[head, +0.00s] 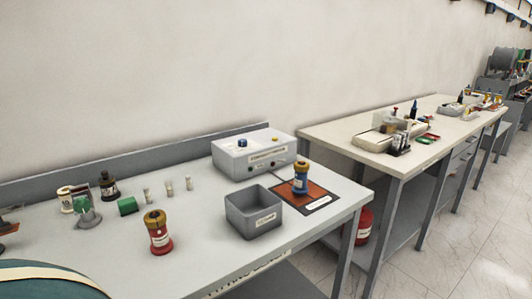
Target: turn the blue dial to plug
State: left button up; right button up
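The blue dial (242,142) sits on the top left of a light grey box-shaped unit (252,158) at the back of the near workbench. A small yellow knob (275,139) is on the same unit, to the right of the dial. The unit's front has a label and small dark sockets. The dial's pointer and the word plug are too small to read. Neither of my grippers shows in the head view, and nothing touches the dial.
A grey open bin (253,222) and a blue bushing (301,181) on an orange mat (318,193) stand in front of the unit. A red bushing (159,234) and several small parts are further left.

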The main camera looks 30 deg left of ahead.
aim_at(242, 142)
jog(key=u, duration=1.3)
